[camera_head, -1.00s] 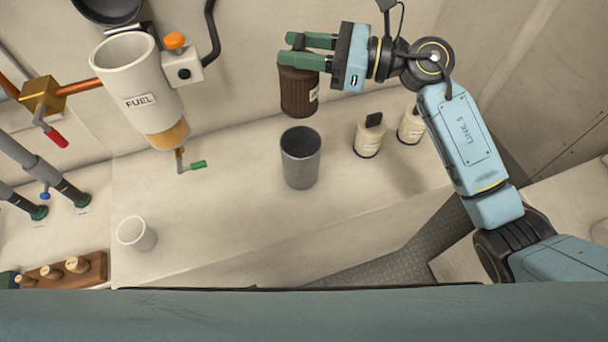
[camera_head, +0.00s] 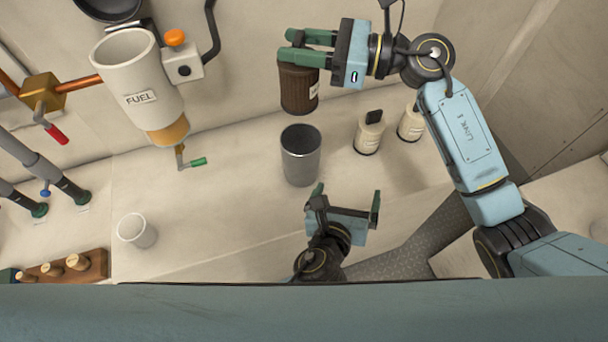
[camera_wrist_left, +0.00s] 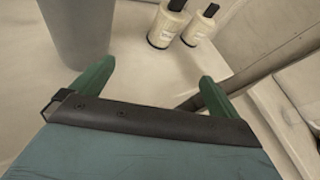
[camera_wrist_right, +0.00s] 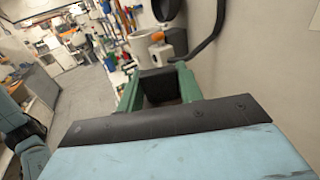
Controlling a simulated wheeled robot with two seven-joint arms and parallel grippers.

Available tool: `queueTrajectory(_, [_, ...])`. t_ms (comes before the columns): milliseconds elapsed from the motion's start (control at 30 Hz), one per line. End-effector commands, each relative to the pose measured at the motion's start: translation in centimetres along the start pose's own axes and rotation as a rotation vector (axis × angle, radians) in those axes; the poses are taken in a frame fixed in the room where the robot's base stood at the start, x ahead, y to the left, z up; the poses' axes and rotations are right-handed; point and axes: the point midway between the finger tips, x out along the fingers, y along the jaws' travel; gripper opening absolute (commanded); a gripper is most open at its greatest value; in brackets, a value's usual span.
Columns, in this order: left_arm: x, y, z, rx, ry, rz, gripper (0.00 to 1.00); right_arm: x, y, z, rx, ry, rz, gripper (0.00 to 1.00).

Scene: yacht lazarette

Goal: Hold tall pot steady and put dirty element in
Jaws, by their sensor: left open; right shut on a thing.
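The tall pot (camera_head: 300,162), a grey open-topped cylinder, stands upright on the pale counter. It shows at the upper left of the left wrist view (camera_wrist_left: 80,28). The dirty element (camera_head: 298,92), a dark brown ribbed cylinder with a label, hangs upright in the air, just above and behind the pot in the head view. My right gripper (camera_head: 289,47) is shut on its top. In the right wrist view the element's black top (camera_wrist_right: 158,84) sits between the fingers. My left gripper (camera_head: 347,195) is open and empty, in front of the pot and apart from it.
Two cream bottles with black tops (camera_head: 369,135) (camera_head: 411,124) stand right of the pot. A white cup (camera_head: 137,231) stands at left. A white FUEL canister (camera_head: 138,85) with a green-handled tap (camera_head: 197,163) hangs at upper left. The counter between cup and pot is clear.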

Motion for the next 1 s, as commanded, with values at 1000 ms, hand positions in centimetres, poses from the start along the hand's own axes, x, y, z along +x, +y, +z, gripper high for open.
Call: queueTrajectory(1000, [5.2,10.8,6.5,0.043,-0.005,0.378,1.00,0.0,0.0,0.1,-0.001,-0.002,0.000,0.00])
